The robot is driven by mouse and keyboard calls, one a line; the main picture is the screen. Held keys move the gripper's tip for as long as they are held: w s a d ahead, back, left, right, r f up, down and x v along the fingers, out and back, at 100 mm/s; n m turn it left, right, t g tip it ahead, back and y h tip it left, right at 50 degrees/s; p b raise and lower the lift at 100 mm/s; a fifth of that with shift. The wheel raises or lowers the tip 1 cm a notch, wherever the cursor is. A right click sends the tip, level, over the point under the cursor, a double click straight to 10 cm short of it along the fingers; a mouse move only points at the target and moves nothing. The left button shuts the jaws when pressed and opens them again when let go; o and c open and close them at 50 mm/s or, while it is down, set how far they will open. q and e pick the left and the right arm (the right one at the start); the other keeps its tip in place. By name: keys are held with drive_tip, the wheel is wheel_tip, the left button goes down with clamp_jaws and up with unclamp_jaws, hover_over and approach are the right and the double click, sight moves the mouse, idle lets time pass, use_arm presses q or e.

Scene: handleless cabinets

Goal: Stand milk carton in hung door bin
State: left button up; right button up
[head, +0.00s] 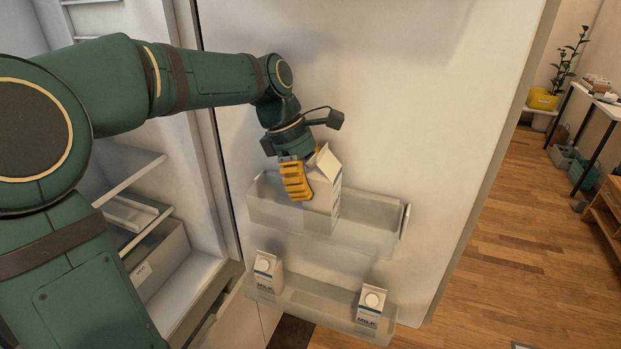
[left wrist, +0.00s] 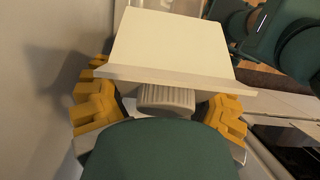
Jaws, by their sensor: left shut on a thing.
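My left gripper (head: 297,180), with yellow fingers, is shut on a white milk carton (head: 325,190) at the upper door bin. The carton is close to upright, and its lower part shows through or in front of the clear bin wall; I cannot tell whether it touches the bin floor. The upper door bin (head: 375,232) hangs on the inside of the open fridge door and holds nothing else that I see. In the left wrist view the carton's pale gabled top (left wrist: 170,45) lies between the yellow fingers (left wrist: 160,112). My right gripper is not in view.
A lower door bin (head: 315,302) holds two milk cartons, one at its left end (head: 267,273) and one at its right (head: 370,308). The open door (head: 430,130) stands behind the bins. Fridge shelves and a drawer (head: 165,255) are at left.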

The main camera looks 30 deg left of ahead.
use_arm(q)
drive_tip(key=shift+f, duration=0.55)
drive_tip(key=o, duration=1.4)
drive_tip(key=v, duration=1.2)
